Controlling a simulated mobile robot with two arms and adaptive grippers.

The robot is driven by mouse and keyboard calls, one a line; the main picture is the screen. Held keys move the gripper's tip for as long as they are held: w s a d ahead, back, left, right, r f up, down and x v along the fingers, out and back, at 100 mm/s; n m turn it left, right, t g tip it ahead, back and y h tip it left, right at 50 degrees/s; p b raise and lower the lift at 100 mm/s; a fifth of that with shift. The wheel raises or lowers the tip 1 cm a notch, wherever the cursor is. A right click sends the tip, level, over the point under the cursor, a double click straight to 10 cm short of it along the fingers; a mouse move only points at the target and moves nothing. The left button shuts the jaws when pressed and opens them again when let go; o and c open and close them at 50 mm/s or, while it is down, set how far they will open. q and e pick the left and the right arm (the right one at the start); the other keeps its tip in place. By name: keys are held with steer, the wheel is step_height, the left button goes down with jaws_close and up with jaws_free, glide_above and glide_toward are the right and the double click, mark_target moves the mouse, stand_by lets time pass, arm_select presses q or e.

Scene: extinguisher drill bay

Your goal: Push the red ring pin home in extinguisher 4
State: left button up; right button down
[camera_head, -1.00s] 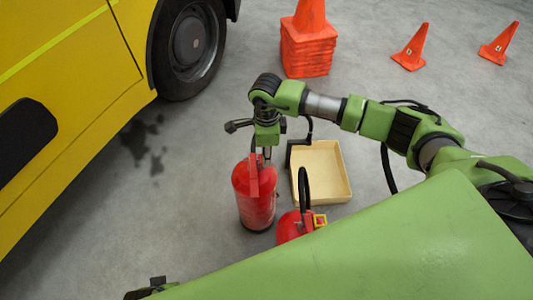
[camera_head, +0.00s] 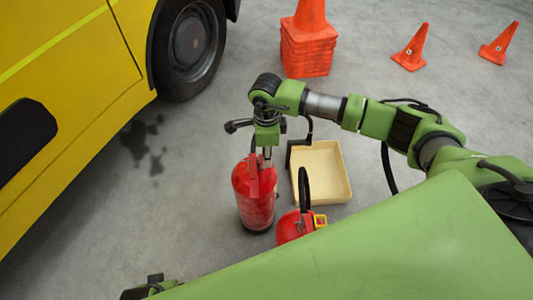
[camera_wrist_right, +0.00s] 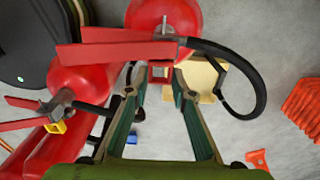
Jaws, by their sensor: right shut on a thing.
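A red extinguisher (camera_head: 254,205) stands upright on the floor in the head view. Its red lever handles (camera_wrist_right: 118,50) and black hose (camera_wrist_right: 255,85) show in the wrist view. No number is readable on it. My right gripper (camera_head: 265,157) points down at the extinguisher's head. In the wrist view its fingers (camera_wrist_right: 159,75) are closed in on a small red piece, the red ring pin (camera_wrist_right: 160,72), close to the valve. How deep the pin sits is hidden. Only the dark tip of my left gripper (camera_head: 150,286) shows at the bottom edge of the head view; its jaws are unclear.
A second red extinguisher (camera_head: 290,229) with a yellow tag (camera_head: 319,220) stands close by at the lower right. A beige tray (camera_head: 342,194) lies behind. Stacked orange cones (camera_head: 308,55) and a yellow vehicle (camera_head: 60,110) stand farther off. Grey floor is free left of the extinguisher.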

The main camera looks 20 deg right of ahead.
stand_by(0.4)
steer(key=c, duration=1.7)
jaws_free()
step_height(320, 180, up, 12)
